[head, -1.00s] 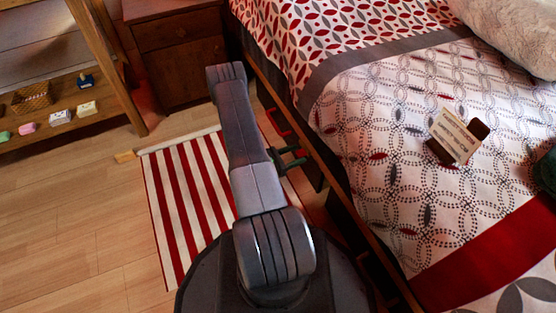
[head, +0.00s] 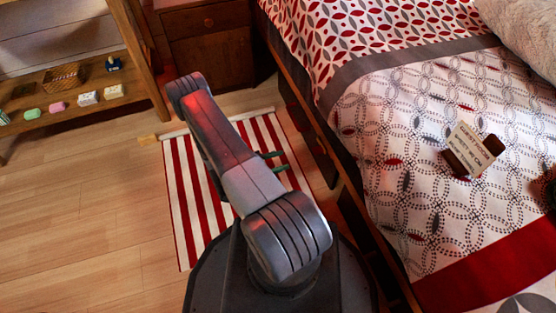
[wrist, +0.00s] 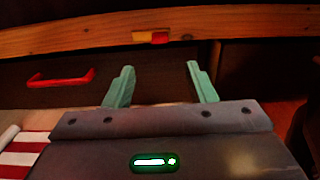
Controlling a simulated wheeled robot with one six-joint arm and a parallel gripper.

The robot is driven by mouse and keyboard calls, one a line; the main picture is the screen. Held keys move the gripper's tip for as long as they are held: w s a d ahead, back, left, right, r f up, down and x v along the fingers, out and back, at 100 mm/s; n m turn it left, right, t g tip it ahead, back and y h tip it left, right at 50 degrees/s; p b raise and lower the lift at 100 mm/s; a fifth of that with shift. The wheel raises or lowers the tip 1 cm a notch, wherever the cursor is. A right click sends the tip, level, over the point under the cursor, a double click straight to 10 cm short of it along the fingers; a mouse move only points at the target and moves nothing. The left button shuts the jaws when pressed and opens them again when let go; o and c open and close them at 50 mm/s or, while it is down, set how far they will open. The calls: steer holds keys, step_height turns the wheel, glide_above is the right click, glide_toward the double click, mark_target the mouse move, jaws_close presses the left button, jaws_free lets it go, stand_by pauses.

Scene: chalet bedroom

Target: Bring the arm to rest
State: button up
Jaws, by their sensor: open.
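My gripper (wrist: 160,86) is open in the wrist view, its two green fingers apart with nothing between them. It faces the wooden side of the bed, close to a drawer front with a red handle (wrist: 60,78). In the head view my arm stands over the red and white striped rug (head: 184,190). Only the green fingertips (head: 274,161) show there, to the right of my arm near the bed's edge. The rest of the gripper is hidden behind the arm.
The bed (head: 400,110) fills the right side, with a brown box-like item holding a printed card (head: 474,150) on it. A nightstand (head: 212,55) stands behind the rug. A shelf (head: 75,103) with small items is at the left. Wooden floor (head: 90,220) is clear at lower left.

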stand_by(0.7)
steer(key=b+x, duration=0.3)
steer(key=x, duration=1)
steer(key=shift+d+b, duration=0.35)
steer(key=shift+w+a, duration=0.1)
steer(key=shift+a, duration=0.05)
steer(key=s+a+f+m+p, duration=0.1)
steer(key=s+a+m+p, duration=0.2)
steer(key=a, duration=0.9)
steer(key=shift+s+a+f+m, duration=0.25)
steer(key=shift+s+f+m, duration=0.1)
steer(key=shift+s+m, duration=0.55)
stand_by(1.8)
